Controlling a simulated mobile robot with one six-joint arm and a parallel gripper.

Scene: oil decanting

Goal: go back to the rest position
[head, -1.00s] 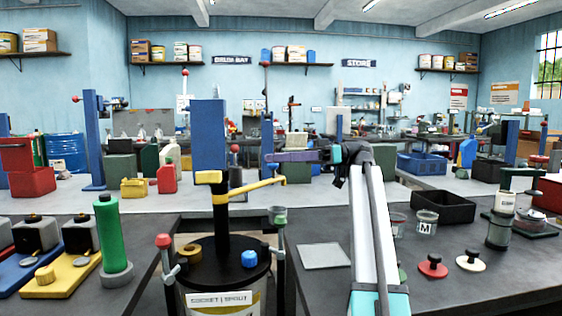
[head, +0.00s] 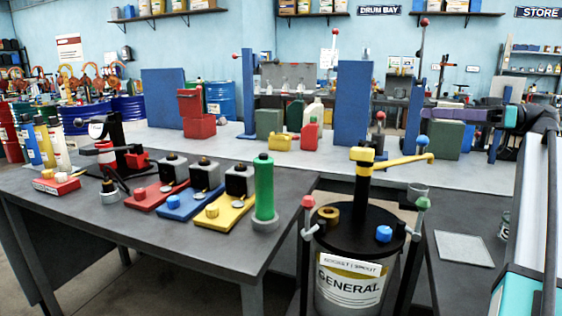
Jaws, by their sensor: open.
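My gripper (head: 436,114) is at the right of the head view, raised above the bench. Its purple fingers point left, and it looks open with nothing held. The fingers pass in front of a green canister and a blue post in the background. My arm comes up from the lower right edge. The gripper is apart from the drum labelled GENERAL (head: 348,288), which stands lower and to its left with a yellow-handled spout (head: 385,160) on its black lid.
The dark bench (head: 130,225) at left carries red, blue and yellow plates (head: 228,211) with dark blocks, and a green cylinder (head: 264,190). A grey square pad (head: 464,249) lies on the bench right of the drum. Cans and jugs (head: 310,133) stand on the pale bench behind.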

